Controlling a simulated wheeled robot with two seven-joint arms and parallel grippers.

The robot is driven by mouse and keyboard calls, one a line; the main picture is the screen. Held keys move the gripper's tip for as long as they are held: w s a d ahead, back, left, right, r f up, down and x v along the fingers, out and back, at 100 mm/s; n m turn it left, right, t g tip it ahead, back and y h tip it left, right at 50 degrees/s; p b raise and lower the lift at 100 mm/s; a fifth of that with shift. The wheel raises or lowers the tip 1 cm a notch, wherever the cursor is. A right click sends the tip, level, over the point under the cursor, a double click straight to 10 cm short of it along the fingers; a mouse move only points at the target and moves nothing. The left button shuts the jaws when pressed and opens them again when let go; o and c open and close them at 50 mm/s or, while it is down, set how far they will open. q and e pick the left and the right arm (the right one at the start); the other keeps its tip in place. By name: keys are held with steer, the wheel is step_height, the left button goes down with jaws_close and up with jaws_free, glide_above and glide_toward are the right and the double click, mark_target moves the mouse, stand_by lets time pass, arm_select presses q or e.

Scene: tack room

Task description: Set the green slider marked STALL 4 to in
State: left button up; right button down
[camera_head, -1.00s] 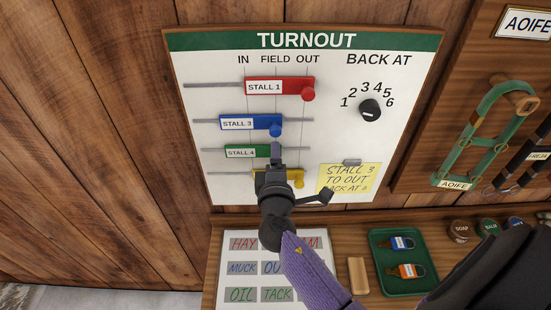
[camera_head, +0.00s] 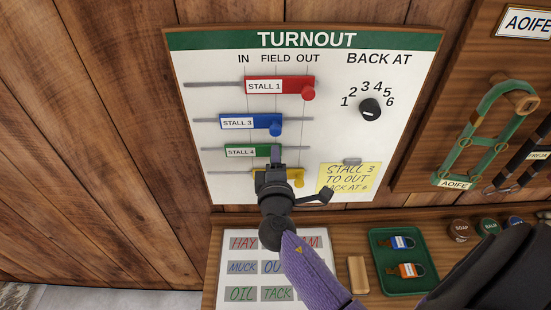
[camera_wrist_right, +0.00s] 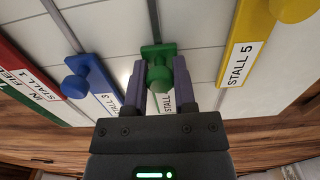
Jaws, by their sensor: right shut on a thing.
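The green STALL 4 slider (camera_head: 240,152) sits on its horizontal rail on the white TURNOUT board (camera_head: 210,110). Its knob end is about under the FIELD line, to the right of the IN line. My right gripper (camera_head: 276,152) reaches up from below and covers that end in the head view. In the right wrist view the green knob (camera_wrist_right: 160,77) is between the two fingers of my right gripper (camera_wrist_right: 160,85), which is shut on it. The STALL 4 label is partly hidden there. My left gripper is not in view.
The blue STALL 3 slider (camera_head: 250,123) is just above, its knob at FIELD. The red STALL 1 slider (camera_head: 280,86) has its knob at OUT. The yellow STALL 5 slider (camera_wrist_right: 255,50) is just below, partly behind my gripper. A yellow note (camera_head: 350,178) and a dial (camera_head: 370,109) are to the right.

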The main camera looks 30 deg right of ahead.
mark_target(248, 152)
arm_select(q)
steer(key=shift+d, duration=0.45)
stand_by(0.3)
arm_select(e)
steer(key=shift+w+a+f+b, duration=0.2)
steer(key=shift+a+b, duration=0.1)
steer(key=shift+a, duration=0.05)
steer(key=w+a+b, duration=0.1)
steer(key=a, duration=0.1)
steer(key=w+a+b, duration=0.1)
steer(key=a, duration=0.1)
steer(key=shift+w, duration=0.2)
steer(key=shift+w+a, duration=0.1)
steer(key=shift+a, duration=0.05)
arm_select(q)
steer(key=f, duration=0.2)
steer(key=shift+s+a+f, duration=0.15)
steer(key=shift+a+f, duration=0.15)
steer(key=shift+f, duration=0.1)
arm_select(e)
steer(key=shift+r, duration=0.15)
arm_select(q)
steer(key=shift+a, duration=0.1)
arm_select(e)
steer(key=shift+c, duration=2)
jaws_free()
steer(key=shift+w+a, duration=0.1)
steer(key=shift+a, duration=0.05)
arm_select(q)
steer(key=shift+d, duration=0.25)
